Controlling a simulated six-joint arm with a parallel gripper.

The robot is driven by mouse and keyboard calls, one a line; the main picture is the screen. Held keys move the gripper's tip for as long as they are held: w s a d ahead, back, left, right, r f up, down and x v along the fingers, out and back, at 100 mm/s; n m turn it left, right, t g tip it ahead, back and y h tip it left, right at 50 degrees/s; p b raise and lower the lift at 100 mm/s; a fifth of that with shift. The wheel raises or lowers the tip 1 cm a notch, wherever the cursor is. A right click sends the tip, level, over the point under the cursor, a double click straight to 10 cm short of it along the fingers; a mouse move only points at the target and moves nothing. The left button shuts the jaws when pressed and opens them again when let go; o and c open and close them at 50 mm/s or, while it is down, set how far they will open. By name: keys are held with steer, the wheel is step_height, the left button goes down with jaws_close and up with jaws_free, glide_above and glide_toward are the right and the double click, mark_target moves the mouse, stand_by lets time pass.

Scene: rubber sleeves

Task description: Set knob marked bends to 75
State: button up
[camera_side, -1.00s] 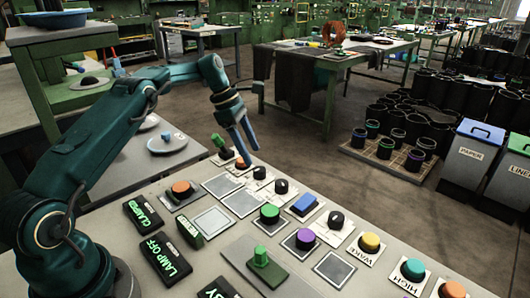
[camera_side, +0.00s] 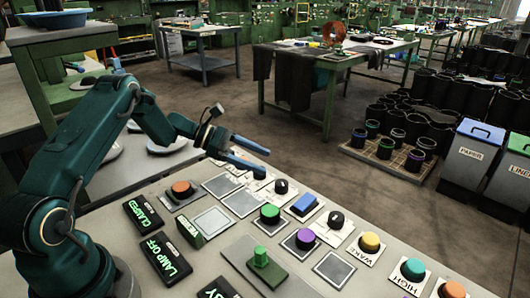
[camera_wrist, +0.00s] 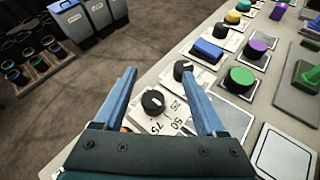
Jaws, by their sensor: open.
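A black knob (camera_wrist: 153,103) with a white mark stands on a white plate printed 25, 50 and 75. In the wrist view it shows between my gripper's (camera_wrist: 158,76) blue fingers, apart from both. My gripper is open and empty; in the side view it (camera_side: 267,163) reaches over the panel's far edge, its fingers tilted nearly level. That knob is hidden or too small to tell in the side view. A second black knob (camera_wrist: 182,70) stands beyond it, also in the side view (camera_side: 281,186). No "bends" label is readable, and the mark's exact reading is unclear.
The panel also holds a blue button (camera_side: 304,203), a green knob (camera_side: 270,214), a purple knob (camera_side: 305,238), another black knob (camera_side: 337,219) and a green lever (camera_side: 260,258). An orange button (camera_side: 182,189) sits at left. Bins stand on the floor (camera_side: 474,157).

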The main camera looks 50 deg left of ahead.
steer(key=s+a+f+n+t, duration=0.1)
steer(key=n, duration=0.1)
steer(key=s+a+f+n+y, duration=0.1)
steer(key=a+n, duration=0.1)
steer(key=shift+s+f+t+y, duration=0.15)
steer(key=shift+t+y, duration=0.15)
steer(key=shift+t, duration=0.1)
steer(key=shift+x, duration=2.4)
steer(key=shift+a, duration=0.1)
jaws_close()
steer(key=shift+w+m+g+h, duration=0.25)
steer(key=shift+m+g+h, duration=0.55)
steer(key=shift+m+h, duration=0.3)
steer(key=shift+m, duration=0.3)
steer(key=shift+s+g, duration=0.15)
steer(key=shift+g, duration=0.25)
